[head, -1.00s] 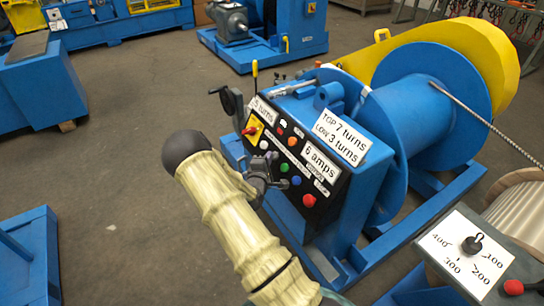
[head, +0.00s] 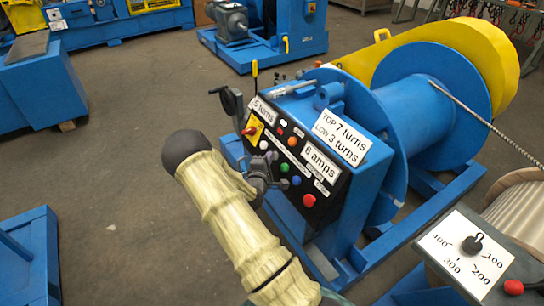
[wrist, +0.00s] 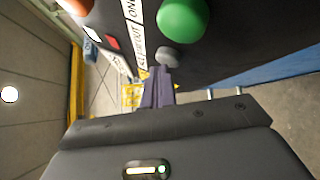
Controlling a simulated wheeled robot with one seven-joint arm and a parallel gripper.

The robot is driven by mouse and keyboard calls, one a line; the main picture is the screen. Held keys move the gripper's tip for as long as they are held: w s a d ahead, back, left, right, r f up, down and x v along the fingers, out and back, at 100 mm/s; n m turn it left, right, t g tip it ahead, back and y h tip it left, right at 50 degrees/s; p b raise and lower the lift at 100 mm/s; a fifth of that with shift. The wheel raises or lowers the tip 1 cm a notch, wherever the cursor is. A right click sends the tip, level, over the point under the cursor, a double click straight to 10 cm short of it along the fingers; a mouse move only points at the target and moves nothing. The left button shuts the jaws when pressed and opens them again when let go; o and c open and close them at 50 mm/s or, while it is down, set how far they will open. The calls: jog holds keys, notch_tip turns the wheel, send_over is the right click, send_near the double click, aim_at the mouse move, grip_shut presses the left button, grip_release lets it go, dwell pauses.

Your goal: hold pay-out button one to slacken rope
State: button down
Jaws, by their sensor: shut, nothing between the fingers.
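The black control panel (head: 292,163) on the blue winch carries several coloured buttons and white labels. My gripper (head: 270,158) is in front of it, with its fingers shut. In the wrist view, my gripper's tips (wrist: 160,75) meet a small grey button (wrist: 168,57) beside a label (wrist: 134,35) that reads partly "OUT ONE". The tips appear to touch the button; how far it is pressed cannot be told. A green button (wrist: 182,20) is just above it. A grey rope (head: 485,118) runs from the blue drum (head: 425,120) toward the lower right.
A red button (head: 309,200) is low on the panel. A black crank handle (head: 230,100) stands at the panel's left. A numbered dial plate (head: 450,265) is at the lower right. The floor (head: 125,165) to the left is open.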

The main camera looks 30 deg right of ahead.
jog(key=shift+a+r+p, duration=0.4)
jog(key=shift+a, duration=0.4)
jog(key=a, duration=0.1)
jog(key=a+r+p, duration=0.1)
jog(key=a, duration=0.1)
jog(key=a+r+p, duration=0.1)
jog(key=shift+s+a+r, duration=0.1)
jog(key=shift+a, duration=0.15)
dwell(0.4)
dwell(0.4)
